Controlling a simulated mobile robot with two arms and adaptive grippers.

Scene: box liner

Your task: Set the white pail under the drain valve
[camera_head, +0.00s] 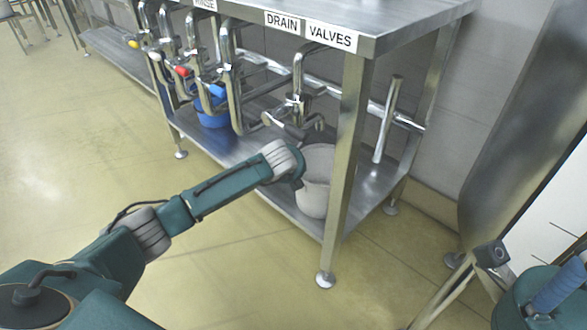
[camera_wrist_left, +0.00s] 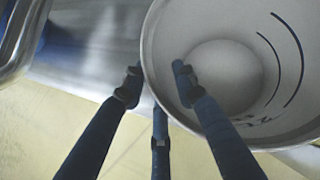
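The white pail (camera_head: 314,190) is at the right end of the table's lower shelf, partly behind the front right leg and partly behind my left wrist. Drain valve pipework (camera_head: 298,108) hangs above and left of it. In the left wrist view the pail (camera_wrist_left: 280,75) shows its open mouth and dark curved marks on its inner wall. My left gripper (camera_wrist_left: 158,84) straddles the rim, one finger over the mouth and the others outside. Its fingertips are apart; contact with the wall is unclear. In the head view my left fingers are hidden. My right gripper is not visible.
The steel table (camera_head: 352,65) carries a DRAIN VALVES label, with legs and several pipes around the shelf. A blue bucket (camera_head: 213,112) stands further left on the shelf. Open floor (camera_head: 90,120) lies at left. A steel cabinet (camera_head: 520,110) is at right.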

